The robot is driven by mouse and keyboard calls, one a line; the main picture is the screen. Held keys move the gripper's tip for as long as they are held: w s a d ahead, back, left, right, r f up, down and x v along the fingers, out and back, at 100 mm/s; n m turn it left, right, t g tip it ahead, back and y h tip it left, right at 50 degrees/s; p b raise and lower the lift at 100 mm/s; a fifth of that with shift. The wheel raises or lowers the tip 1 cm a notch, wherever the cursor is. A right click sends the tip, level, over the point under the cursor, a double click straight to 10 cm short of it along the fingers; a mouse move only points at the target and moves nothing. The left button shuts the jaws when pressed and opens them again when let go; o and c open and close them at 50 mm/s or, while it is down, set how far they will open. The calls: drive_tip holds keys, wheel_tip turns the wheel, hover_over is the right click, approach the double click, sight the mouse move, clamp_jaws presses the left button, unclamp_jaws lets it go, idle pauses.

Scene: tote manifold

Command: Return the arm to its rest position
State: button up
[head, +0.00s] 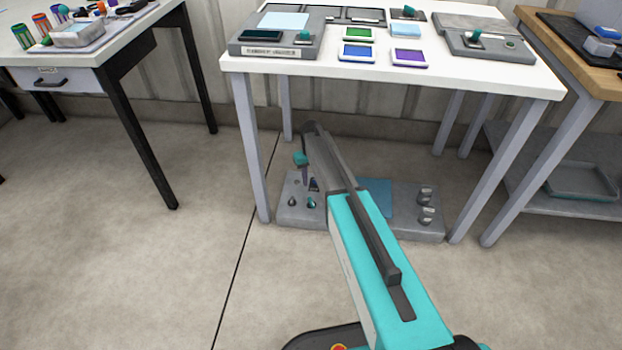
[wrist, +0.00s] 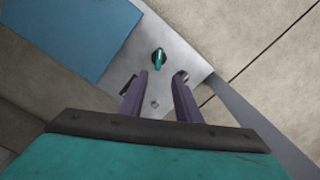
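My arm reaches out low in the head view, its tip over a grey panel (head: 410,222) on the floor under the white table. In the wrist view my gripper (wrist: 161,74) shows two purple fingers spread apart with nothing held between them. Just beyond the fingertips a dark green knob (wrist: 158,57) sits on the panel (wrist: 178,48). I cannot tell whether a finger touches the panel. In the head view the arm hides part of the panel, and the fingers are hard to make out.
The white table (head: 490,82) stands above the panel, its legs (head: 250,150) close around the arm. It holds several small devices. A black-legged table (head: 110,60) stands left, a wooden-topped bench (head: 575,50) right. Open floor (head: 120,260) lies at left.

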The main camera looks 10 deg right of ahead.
idle(0.4)
drive_tip(key=s+r+m+g+p, duration=0.1)
drive_tip(key=s+r+p, duration=0.3)
drive_tip(key=s, duration=1.4)
drive_tip(key=s+r+m+g+p, duration=0.1)
drive_tip(key=s+r+p, duration=0.3)
drive_tip(key=s+p, duration=0.9)
drive_tip(key=s+r+g+p, duration=0.3)
drive_tip(key=s+p, duration=0.5)
drive_tip(key=s, duration=1.6)
drive_tip(key=shift+d+r+m+p, duration=0.35)
drive_tip(key=shift+d+r+m, duration=0.1)
drive_tip(key=shift+r, duration=0.3)
